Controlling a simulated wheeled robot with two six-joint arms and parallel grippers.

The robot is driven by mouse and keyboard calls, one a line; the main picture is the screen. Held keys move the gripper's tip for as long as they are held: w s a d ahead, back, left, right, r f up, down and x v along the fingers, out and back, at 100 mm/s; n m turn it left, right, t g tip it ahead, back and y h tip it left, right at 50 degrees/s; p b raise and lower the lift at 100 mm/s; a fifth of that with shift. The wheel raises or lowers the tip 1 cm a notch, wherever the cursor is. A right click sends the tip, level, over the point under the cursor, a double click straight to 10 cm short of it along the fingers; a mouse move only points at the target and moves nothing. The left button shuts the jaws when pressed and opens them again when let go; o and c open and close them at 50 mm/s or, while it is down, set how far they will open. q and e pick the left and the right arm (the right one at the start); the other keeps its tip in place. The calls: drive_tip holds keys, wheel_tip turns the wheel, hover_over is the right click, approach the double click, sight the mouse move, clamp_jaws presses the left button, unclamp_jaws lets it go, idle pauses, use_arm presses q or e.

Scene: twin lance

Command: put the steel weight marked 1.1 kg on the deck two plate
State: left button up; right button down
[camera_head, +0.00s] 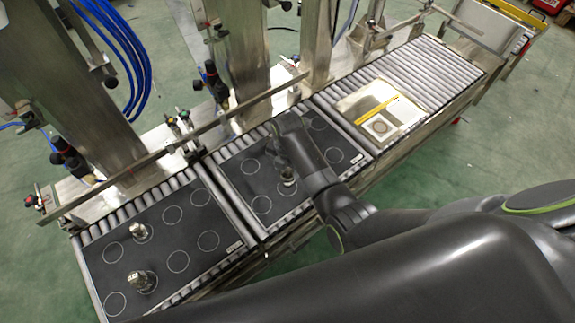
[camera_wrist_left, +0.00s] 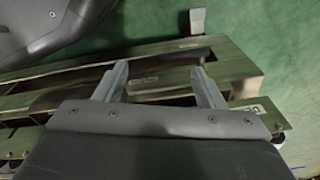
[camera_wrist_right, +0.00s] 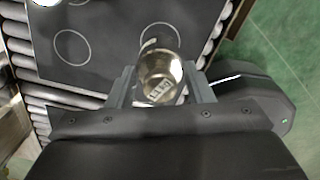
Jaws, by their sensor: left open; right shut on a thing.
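My right gripper (camera_wrist_right: 160,88) is shut on a steel weight (camera_wrist_right: 160,72). Its label shows in the right wrist view, but I cannot read it surely. In the head view this weight (camera_head: 288,176) shows below my right wrist, over the near part of the middle black plate (camera_head: 237,183). I cannot tell whether it touches the plate. Two other steel weights, a farther one (camera_head: 140,232) and a nearer one (camera_head: 141,281), stand on the left black plate (camera_head: 190,264). The plates' labels are too small to read. My left gripper (camera_wrist_left: 160,78) is open and empty.
The plates, marked with white circles, lie on a roller conveyor (camera_head: 425,70). A pale tray with a yellow strip (camera_head: 371,103) sits farther right. Posts and a rail (camera_head: 150,158) line the far side. A shiny thing (camera_wrist_right: 45,2) is cut off at the right wrist view's top.

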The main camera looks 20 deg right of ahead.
sight(287, 174)
drive_tip(key=shift+f+b, duration=0.4)
drive_tip(key=shift+f, duration=0.45)
use_arm(q)
drive_tip(key=shift+w+d+r+b, duration=0.15)
drive_tip(key=shift+w+r, duration=0.1)
drive_tip(key=shift+r, duration=0.35)
drive_tip(key=shift+w+d+r+b, duration=0.1)
drive_tip(key=shift+w+d+r, duration=0.1)
drive_tip(key=shift+r, duration=0.35)
drive_tip(key=shift+w+d+r+b, duration=0.15)
drive_tip(key=shift+w+r, duration=0.1)
drive_tip(key=shift+r, duration=0.35)
use_arm(e)
drive_tip(key=shift+w+f, duration=0.1)
drive_tip(key=shift+f, duration=0.8)
drive_tip(key=c, duration=0.7)
unclamp_jaws()
drive_tip(key=shift+f, duration=0.2)
drive_tip(key=shift+r, duration=0.35)
wheel_tip(287, 174, up, 10)
drive_tip(key=p, duration=0.4)
use_arm(q)
drive_tip(key=s+a+f, duration=0.2)
drive_tip(key=s+f, duration=0.3)
drive_tip(key=f, duration=0.2)
drive_tip(key=shift+s+a+f, duration=0.3)
drive_tip(key=shift+s+f, duration=0.05)
drive_tip(key=shift+s, duration=0.05)
use_arm(e)
drive_tip(key=shift+r, duration=0.8)
